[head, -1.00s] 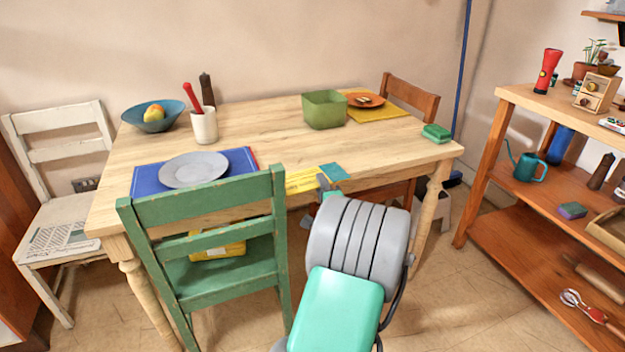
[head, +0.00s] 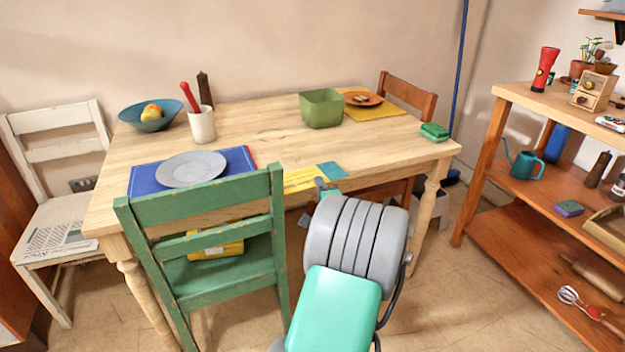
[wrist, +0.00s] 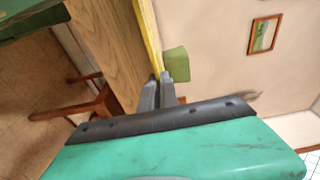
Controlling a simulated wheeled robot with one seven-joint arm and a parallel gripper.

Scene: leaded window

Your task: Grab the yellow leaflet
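The yellow leaflet (head: 300,179) lies flat at the table's front edge, right of the green chair back. Its right end shows a teal patch. In the wrist view the leaflet (wrist: 148,36) is seen nearly edge-on as a narrow yellow strip that runs down to my fingertips. My gripper (head: 322,185) is at the leaflet's front edge, and my arm hides part of it. In the wrist view my gripper (wrist: 159,80) has its two grey fingers close together, with the strip's end between or just behind the tips. Whether they press on it is not clear.
The wooden table (head: 240,130) holds a blue placemat with a grey plate (head: 191,169) and a green square bowl (head: 322,109). The green chair (head: 205,210) stands close on the left. A wooden shelf (head: 520,220) stands to the right, with open floor between.

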